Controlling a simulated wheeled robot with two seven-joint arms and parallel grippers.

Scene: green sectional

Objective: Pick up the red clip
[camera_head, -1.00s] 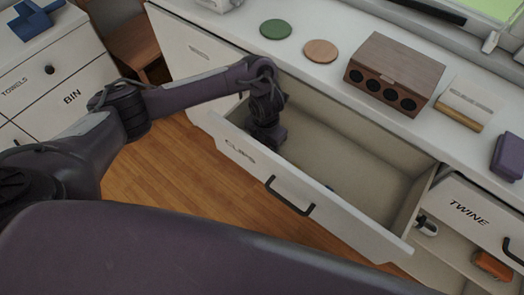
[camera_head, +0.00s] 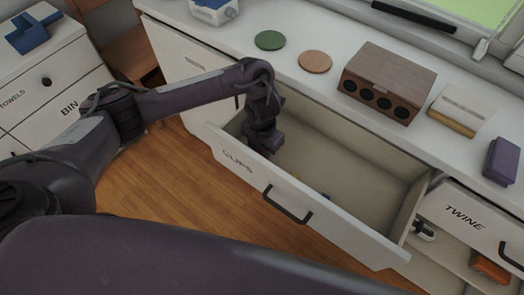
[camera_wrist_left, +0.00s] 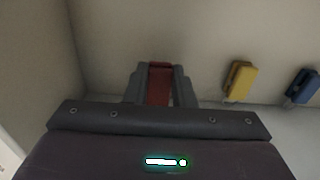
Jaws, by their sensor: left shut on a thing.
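The red clip (camera_wrist_left: 160,84) is between the two fingers of my left gripper (camera_wrist_left: 160,78) in the left wrist view, and the fingers are shut on it. In the head view my left gripper (camera_head: 262,143) is inside the open drawer labelled CLIPS (camera_head: 290,207), near its left end; the clip is hidden there. A yellow clip (camera_wrist_left: 240,80) and a blue clip (camera_wrist_left: 302,87) lie to the right of the gripper on the drawer floor. My right gripper is not in view.
The counter above holds a green disc (camera_head: 269,40), a wooden disc (camera_head: 315,62), a brown box with round holes (camera_head: 392,82) and a purple block (camera_head: 502,160). The drawer's walls surround my left gripper. A TWINE drawer (camera_head: 468,217) is at right.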

